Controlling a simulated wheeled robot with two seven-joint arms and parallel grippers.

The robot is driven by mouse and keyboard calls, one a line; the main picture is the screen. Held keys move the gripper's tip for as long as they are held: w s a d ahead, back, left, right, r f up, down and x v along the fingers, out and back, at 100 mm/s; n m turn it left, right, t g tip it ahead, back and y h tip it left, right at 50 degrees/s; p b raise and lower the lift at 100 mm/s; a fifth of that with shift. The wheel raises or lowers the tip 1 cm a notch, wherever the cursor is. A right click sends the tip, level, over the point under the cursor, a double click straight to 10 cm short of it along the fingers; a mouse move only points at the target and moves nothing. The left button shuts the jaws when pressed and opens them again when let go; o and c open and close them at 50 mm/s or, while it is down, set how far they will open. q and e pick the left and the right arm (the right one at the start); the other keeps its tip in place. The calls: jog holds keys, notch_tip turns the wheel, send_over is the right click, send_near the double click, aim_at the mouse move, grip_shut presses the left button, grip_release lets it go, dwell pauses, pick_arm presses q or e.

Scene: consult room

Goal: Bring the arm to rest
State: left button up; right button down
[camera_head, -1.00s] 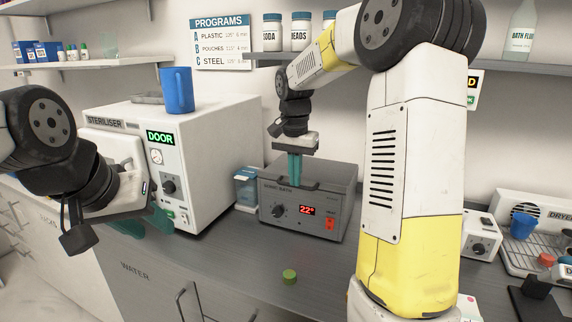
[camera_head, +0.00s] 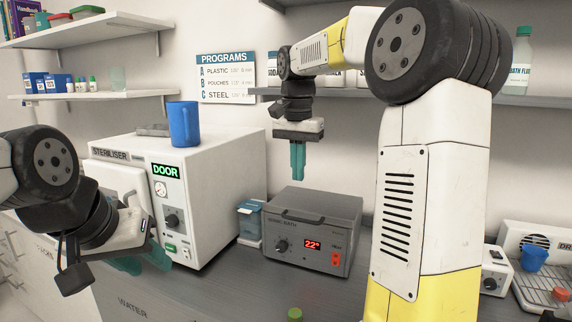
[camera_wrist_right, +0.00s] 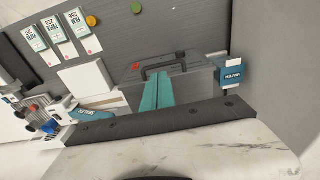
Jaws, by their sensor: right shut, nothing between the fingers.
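My right gripper (camera_head: 298,160) hangs in the air above the grey sonic bath (camera_head: 312,232), fingers pointing down. Its teal fingers are together with nothing between them. In the right wrist view the fingers (camera_wrist_right: 158,92) show closed in front of the bath's lid and dark handle (camera_wrist_right: 163,66). My right arm rises from the lower right and reaches over the counter. My left gripper (camera_head: 140,262) is low at the left, in front of the white steriliser (camera_head: 215,180); its teal fingers are partly hidden by the wrist, and their opening is unclear.
A blue jug (camera_head: 184,124) stands on the steriliser. A blue and white container (camera_head: 249,222) stands between steriliser and bath. A green cap (camera_head: 295,314) lies on the counter in front. Shelves (camera_head: 415,101) run along the wall behind my right arm. A drying rack (camera_head: 545,290) is at the right.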

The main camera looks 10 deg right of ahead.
jog(key=s+a+f+n+t+y, duration=0.1)
jog(key=s+f+n+t, duration=0.1)
jog(key=s, duration=0.8)
jog(key=s+a+f+n+t+y, duration=0.1)
jog(key=s+f+n+t, duration=0.2)
jog(key=s, duration=0.8)
notch_tip(320, 180, down, 2)
jog(key=shift+f+n+y, duration=0.1)
jog(key=shift+n+y, duration=0.2)
jog(key=shift+n, duration=0.9)
jog(key=shift+s, duration=0.1)
